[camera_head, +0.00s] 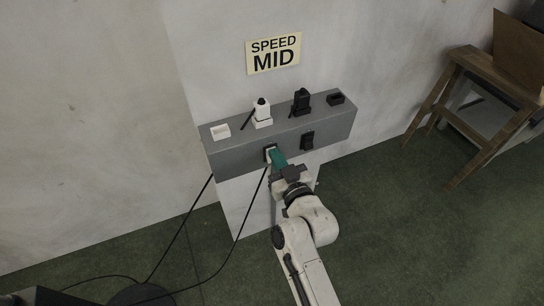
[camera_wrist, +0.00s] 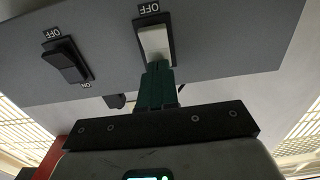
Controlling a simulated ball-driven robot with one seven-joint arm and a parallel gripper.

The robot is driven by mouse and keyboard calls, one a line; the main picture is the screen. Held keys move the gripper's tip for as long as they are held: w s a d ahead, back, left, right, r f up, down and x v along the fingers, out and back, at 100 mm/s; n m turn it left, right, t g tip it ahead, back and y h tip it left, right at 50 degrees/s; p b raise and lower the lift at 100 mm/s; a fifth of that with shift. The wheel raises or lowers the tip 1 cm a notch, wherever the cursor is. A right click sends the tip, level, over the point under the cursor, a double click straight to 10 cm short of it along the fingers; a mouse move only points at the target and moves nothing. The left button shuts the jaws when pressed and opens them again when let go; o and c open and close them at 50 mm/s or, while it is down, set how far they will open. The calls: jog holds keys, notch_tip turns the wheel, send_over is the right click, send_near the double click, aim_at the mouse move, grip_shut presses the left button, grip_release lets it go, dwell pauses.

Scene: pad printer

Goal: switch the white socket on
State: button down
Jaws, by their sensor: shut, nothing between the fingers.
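A grey box (camera_head: 232,157) on the white wall column carries two rocker switches on its front. The white switch (camera_wrist: 154,41), in a black frame, shows in the wrist view with an OFF label at its top end. It is mostly hidden behind the fingers in the head view (camera_head: 270,150). My gripper (camera_wrist: 158,66) is shut and empty, its green fingertips at the lower end of the white rocker; I cannot tell whether they touch. It also shows in the head view (camera_head: 276,155). A white socket with a plug-like piece (camera_head: 262,115) stands on the box top.
A black switch (camera_head: 307,140), also in the wrist view (camera_wrist: 68,61), sits beside the white one. A black socket (camera_head: 301,103), a white tray (camera_head: 220,131) and a black tray (camera_head: 335,98) are on top. Black cables (camera_head: 237,240) hang left; a wooden stool (camera_head: 470,115) stands right.

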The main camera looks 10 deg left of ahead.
jog(key=b+v, duration=0.4)
jog(key=v, duration=1)
jog(key=shift+s+d, duration=0.2)
jog(key=shift+s, duration=0.1)
dwell(0.4)
